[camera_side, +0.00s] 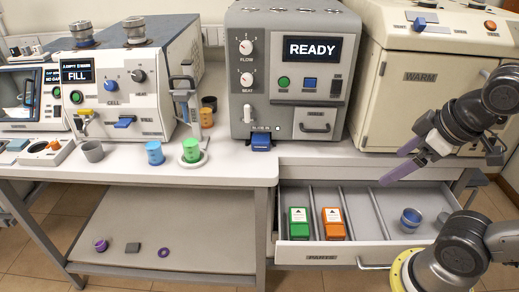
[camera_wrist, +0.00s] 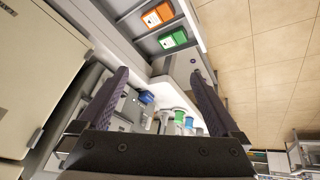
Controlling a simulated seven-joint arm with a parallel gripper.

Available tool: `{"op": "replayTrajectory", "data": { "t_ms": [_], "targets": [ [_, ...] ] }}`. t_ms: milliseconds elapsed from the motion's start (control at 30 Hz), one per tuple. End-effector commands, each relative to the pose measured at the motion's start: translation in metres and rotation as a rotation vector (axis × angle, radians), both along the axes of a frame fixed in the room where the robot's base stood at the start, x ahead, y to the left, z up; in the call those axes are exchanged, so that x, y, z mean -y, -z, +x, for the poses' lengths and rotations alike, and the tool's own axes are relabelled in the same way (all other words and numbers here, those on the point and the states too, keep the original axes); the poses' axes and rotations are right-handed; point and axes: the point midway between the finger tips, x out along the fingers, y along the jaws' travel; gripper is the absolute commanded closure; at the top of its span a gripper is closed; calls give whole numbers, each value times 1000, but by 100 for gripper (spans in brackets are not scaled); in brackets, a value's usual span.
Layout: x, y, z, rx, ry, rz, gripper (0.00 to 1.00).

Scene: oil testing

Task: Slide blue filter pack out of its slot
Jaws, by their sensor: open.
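The blue filter pack (camera_side: 261,141) sits in the slot low on the front of the grey machine (camera_side: 292,75) that reads READY, with its front end sticking out over the bench. It also shows small in the wrist view, the blue block (camera_wrist: 146,97) between my fingers but well beyond them. My gripper (camera_side: 392,167) is open and empty, in front of the cream WARM machine and above the open drawer, to the right of the pack and apart from it. In the wrist view my gripper (camera_wrist: 160,72) has its fingers wide apart.
A green cup (camera_side: 191,150) and a blue cup (camera_side: 154,153) stand left on the bench. The bench right before the pack looks clear.

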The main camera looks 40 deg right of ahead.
Motion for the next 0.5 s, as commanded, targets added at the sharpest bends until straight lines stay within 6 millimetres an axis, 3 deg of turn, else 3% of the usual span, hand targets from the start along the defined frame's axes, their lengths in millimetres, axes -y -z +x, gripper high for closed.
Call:
{"op": "replayTrajectory", "data": {
  "t_ms": [267, 500],
  "targets": [
    [62, -21, 45, -203, -293, -497, 0],
    [82, -31, 125, -435, -627, -929, 0]
  ]
}}
